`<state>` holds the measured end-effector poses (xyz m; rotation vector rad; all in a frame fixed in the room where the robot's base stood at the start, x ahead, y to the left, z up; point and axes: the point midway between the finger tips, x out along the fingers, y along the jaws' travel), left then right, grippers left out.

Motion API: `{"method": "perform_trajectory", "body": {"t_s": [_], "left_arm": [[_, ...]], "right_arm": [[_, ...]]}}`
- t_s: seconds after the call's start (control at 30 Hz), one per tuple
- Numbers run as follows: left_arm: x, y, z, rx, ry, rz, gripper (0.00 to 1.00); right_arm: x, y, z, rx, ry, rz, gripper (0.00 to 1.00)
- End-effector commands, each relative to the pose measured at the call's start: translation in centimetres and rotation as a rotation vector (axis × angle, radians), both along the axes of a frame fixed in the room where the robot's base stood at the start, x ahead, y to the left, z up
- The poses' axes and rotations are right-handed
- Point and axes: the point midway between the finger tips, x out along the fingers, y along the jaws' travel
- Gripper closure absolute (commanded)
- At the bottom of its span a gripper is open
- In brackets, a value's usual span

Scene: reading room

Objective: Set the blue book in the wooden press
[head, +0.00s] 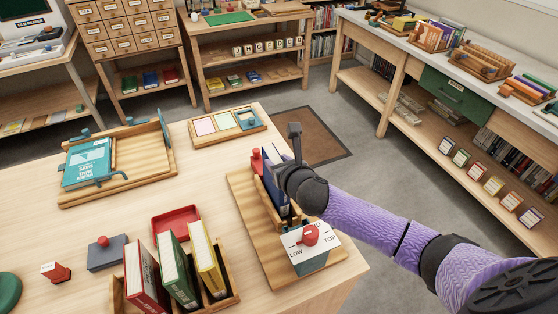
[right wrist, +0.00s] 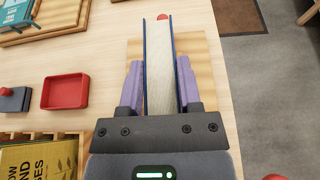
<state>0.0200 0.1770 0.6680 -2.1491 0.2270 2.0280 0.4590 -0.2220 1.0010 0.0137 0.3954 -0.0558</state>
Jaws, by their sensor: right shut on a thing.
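My right gripper (head: 292,180) is shut on a blue book (head: 273,188), which stands upright, its long edge running front to back. In the right wrist view, the purple fingers (right wrist: 158,88) clasp both blue covers, with the pale page edges (right wrist: 158,65) between them. The book is above a wooden base (head: 246,212) with a white LOW–TOP dial plate (head: 318,248) and red knob at the front; whether it rests on the base is hidden. A wooden frame (head: 140,152) with teal clamps stands at the left, a teal book (head: 87,163) lying in it. I cannot tell which is the press. My left gripper is out of view.
A rack (head: 222,298) with red, green and yellow books stands at the front. A card tray (head: 226,126) lies at the back.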

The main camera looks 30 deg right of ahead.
Motion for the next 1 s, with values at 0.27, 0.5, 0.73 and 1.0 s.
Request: {"method": "perform_trajectory", "body": {"t_s": [0.27,0.5,0.73,1.0], "left_arm": [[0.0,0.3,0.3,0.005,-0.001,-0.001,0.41],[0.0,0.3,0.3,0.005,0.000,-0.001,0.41],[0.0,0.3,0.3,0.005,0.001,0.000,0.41],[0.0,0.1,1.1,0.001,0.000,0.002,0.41]], "right_arm": [[0.0,0.0,0.1,0.000,-0.002,0.001,1.00],[0.0,0.0,0.1,0.000,-0.002,0.000,0.43],[0.0,0.0,0.1,0.000,-0.001,0.000,0.15],[-1.5,0.1,0.8,-0.001,0.002,0.002,0.15]]}}
